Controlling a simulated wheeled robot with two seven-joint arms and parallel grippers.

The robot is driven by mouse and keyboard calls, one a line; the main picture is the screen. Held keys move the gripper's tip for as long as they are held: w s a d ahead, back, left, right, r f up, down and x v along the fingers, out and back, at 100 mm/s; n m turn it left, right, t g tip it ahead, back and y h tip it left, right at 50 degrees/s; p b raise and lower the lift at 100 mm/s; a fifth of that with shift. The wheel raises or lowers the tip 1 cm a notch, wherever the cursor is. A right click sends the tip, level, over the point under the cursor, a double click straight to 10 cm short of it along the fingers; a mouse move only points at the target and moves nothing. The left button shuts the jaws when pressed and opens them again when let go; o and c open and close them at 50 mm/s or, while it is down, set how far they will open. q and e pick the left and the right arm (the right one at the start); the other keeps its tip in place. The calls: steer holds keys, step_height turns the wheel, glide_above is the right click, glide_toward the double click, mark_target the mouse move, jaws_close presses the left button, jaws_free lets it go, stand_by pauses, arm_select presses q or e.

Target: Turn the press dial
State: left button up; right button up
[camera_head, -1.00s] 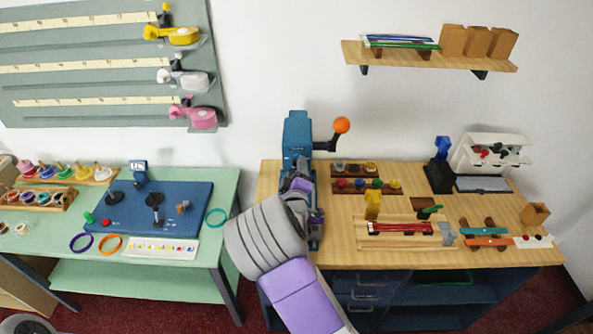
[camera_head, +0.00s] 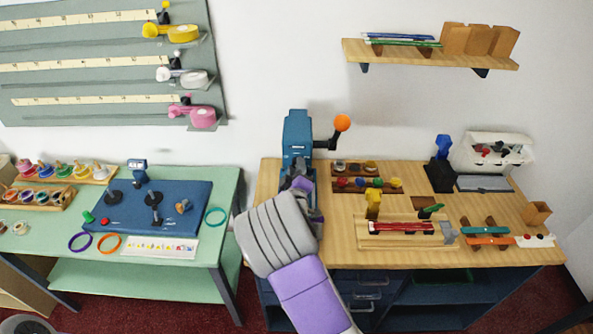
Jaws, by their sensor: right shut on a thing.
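The blue press (camera_head: 297,132) stands at the left end of the wooden table, against the wall. Its lever with an orange ball (camera_head: 342,122) sticks out to the right. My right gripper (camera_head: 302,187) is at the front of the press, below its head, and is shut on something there. My grey wrist and purple forearm reach up to it from below and cover the lower part of the press. The dial itself is hidden behind my gripper and wrist, so I cannot tell how far it is turned. My left gripper is not in view.
Right of the press are a dark block with several coloured pieces (camera_head: 366,185), a wooden tray (camera_head: 365,241) and a dark blue stand (camera_head: 440,176). A green table (camera_head: 150,278) with a blue board (camera_head: 185,214) stands at the left, past a gap.

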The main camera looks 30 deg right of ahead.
steer(key=shift+d+m+b, duration=0.1)
steer(key=shift+m+b, duration=9.1)
steer(key=shift+m, duration=1.9)
steer(key=o, duration=1.1)
steer(key=shift+c, duration=0.2)
